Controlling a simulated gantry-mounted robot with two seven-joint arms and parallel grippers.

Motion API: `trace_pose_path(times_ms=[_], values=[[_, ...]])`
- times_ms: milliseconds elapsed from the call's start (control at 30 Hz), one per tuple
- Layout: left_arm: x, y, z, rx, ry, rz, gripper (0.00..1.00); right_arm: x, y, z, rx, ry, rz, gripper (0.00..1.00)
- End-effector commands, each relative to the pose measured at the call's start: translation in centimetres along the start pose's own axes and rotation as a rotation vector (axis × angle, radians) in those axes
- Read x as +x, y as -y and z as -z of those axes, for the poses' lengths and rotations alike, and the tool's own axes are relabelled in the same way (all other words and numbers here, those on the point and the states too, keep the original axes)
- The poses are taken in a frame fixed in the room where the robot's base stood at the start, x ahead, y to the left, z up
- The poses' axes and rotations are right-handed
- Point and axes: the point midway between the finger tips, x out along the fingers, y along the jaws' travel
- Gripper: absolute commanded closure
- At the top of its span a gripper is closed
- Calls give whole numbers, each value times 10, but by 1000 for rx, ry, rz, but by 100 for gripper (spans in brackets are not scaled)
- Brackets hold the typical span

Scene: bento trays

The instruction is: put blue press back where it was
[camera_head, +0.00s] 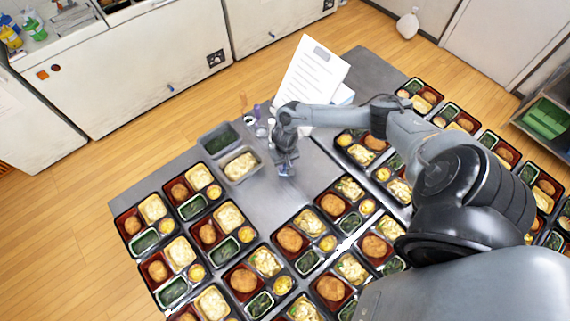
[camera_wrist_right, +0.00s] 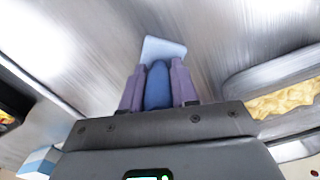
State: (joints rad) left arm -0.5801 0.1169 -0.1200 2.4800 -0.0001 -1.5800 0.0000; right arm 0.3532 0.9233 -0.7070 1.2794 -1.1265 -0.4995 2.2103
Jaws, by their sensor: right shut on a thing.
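My right gripper (camera_head: 286,166) is over the bare grey table, just right of the grey food containers. In the right wrist view, its two purple fingers (camera_wrist_right: 158,88) are shut on the dark blue handle of the blue press (camera_wrist_right: 157,86). The press's pale blue flat end (camera_wrist_right: 163,48) points away from the gripper toward the table. My left gripper is not in view.
Grey containers with greens (camera_head: 204,137) and pale food (camera_head: 262,168) stand left of the gripper. Small bottles (camera_head: 257,111) and a paper sheet (camera_head: 312,72) stand behind it. Filled bento trays (camera_head: 277,236) crowd the front and right. Bare table (camera_head: 265,205) lies between.

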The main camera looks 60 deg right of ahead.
Motion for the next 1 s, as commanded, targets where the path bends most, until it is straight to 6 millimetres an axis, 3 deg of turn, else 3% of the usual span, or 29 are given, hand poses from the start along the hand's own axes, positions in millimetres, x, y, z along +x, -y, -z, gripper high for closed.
trace_pose_path(times_ms=[233,267,400,767,1000], values=[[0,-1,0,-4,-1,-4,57,2,0,0,1,0,0,100],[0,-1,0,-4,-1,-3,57,2,0,0,1,-1,0,68],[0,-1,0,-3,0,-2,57,2,0,0,1,-1,0,47],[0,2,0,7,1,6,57,0,0,0,0,-1,0,46],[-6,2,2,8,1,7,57,-28,0,1,-1,-2,0,46]])
